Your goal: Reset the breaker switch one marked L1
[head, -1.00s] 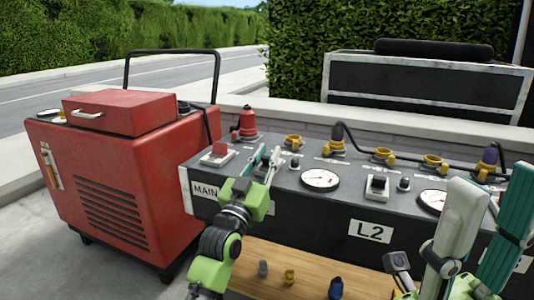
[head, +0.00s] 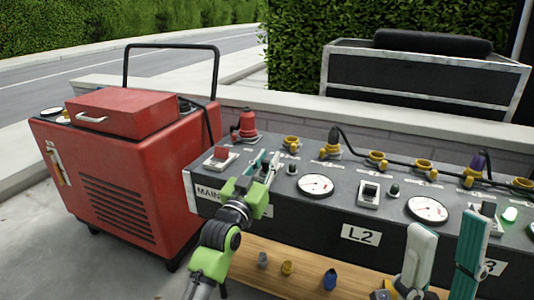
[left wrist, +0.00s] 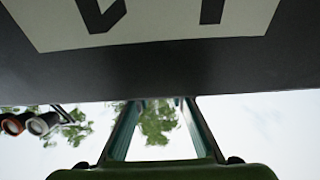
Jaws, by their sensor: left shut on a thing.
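My left gripper (head: 268,163) reaches onto the dark panel (head: 337,205) in the head view. It is shut at the L1 breaker switch, between the MAIN label and the first round gauge. Its fingers hide the switch. In the left wrist view the L1 label (left wrist: 150,15) is partly visible, upside down, above the gripper fingers (left wrist: 160,105); the switch itself is not seen there. My right gripper (head: 446,228) is open and empty, its fingers wide apart in front of the panel's right part.
The L2 switch (head: 369,192), gauges (head: 315,185) and yellow sockets (head: 291,143) stand along the panel, with a black cable behind. A red plug (head: 247,124) stands at its back left. A red generator (head: 130,180) is left. Coloured plugs (head: 287,268) rest on the wooden shelf below.

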